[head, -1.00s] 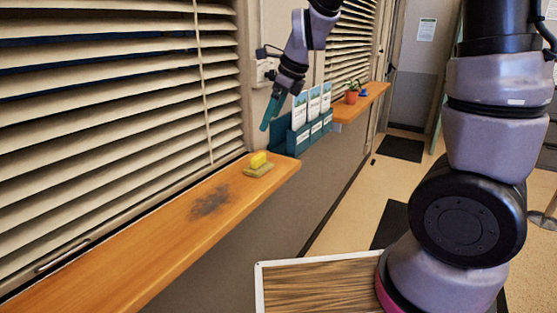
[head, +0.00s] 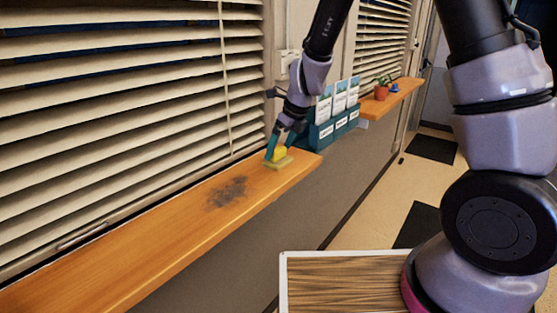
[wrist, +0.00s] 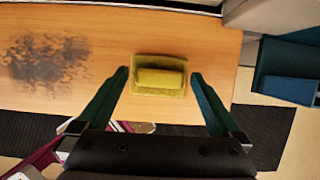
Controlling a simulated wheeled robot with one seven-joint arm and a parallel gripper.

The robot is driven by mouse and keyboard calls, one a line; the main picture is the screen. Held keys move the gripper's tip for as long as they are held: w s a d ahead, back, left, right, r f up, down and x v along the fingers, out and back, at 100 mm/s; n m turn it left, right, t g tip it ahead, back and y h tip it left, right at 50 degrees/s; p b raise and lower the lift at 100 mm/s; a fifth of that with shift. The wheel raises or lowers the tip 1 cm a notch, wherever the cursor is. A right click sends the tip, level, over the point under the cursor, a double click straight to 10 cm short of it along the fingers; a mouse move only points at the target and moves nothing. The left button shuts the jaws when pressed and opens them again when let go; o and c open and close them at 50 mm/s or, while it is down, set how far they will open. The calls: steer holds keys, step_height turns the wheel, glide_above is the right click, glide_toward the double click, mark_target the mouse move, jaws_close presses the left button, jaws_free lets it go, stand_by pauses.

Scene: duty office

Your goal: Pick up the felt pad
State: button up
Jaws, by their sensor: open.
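The felt pad (head: 279,164) is a flat olive-yellow base with a bright yellow block-shaped grip on top. It lies on the wooden sill near its right end. In the wrist view the pad (wrist: 160,88) lies just past and between the fingertips. My gripper (head: 279,148) is open, its teal fingers pointing down at the pad, one on either side of the yellow grip. In the wrist view my gripper (wrist: 160,75) shows a clear gap between each finger and the pad. A finger partly covers the pad in the head view.
A dark smudge (head: 228,191) marks the wooden sill (head: 130,245) left of the pad. Blinds (head: 120,100) stand behind the sill. A teal leaflet rack (head: 335,128) is close on the right. A second shelf beyond holds a potted plant (head: 382,88).

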mark_target(278, 149)
steer(key=shift+w+a+f, duration=0.2)
steer(key=shift+f, duration=0.4)
steer(key=c, duration=1.3)
steer(key=shift+r, duration=0.1)
step_height(278, 149, up, 10)
steer(key=shift+f, duration=0.1)
steer(key=o, duration=0.6)
steer(key=c, duration=0.4)
